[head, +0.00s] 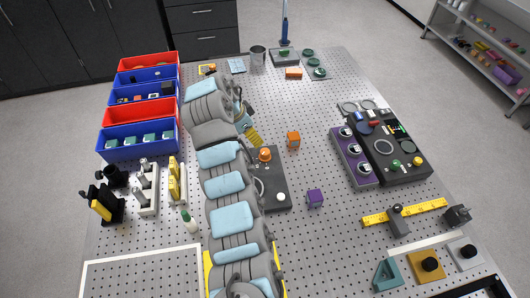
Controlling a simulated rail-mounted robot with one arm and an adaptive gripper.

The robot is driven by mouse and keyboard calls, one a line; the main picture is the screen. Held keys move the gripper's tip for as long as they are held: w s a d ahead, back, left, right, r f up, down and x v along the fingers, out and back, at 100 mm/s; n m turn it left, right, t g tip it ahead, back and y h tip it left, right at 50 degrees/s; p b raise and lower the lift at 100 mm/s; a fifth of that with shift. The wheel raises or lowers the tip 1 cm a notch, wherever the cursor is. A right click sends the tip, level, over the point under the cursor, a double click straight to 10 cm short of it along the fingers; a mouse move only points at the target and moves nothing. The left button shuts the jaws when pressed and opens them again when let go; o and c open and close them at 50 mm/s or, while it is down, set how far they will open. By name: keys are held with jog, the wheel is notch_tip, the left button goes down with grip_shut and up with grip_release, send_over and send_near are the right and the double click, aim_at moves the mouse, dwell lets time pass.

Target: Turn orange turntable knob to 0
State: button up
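The orange turntable knob (264,154) stands on a dark grey base plate (272,180) near the middle of the table, just right of my arm. A white round knob (281,197) sits on the same plate. My arm covers the plate's left part, and no scale marks can be read from here. My gripper (250,134) is small in view, just above and left of the orange knob in the picture, and partly hidden by my wrist. I cannot tell whether it touches the knob or how far apart its fingers are.
An orange cube (293,140) and a purple cube (315,198) stand to the right. A dark panel with several knobs (400,160) is farther right. Red and blue bins (140,115) line the left edge. The perforated table (330,110) is clear between the cubes and panel.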

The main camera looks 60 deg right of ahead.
aim_at(265, 152)
jog(key=x, duration=1.3)
jog(key=shift+a+f, duration=0.1)
jog(key=shift+f, duration=0.15)
grip_shut()
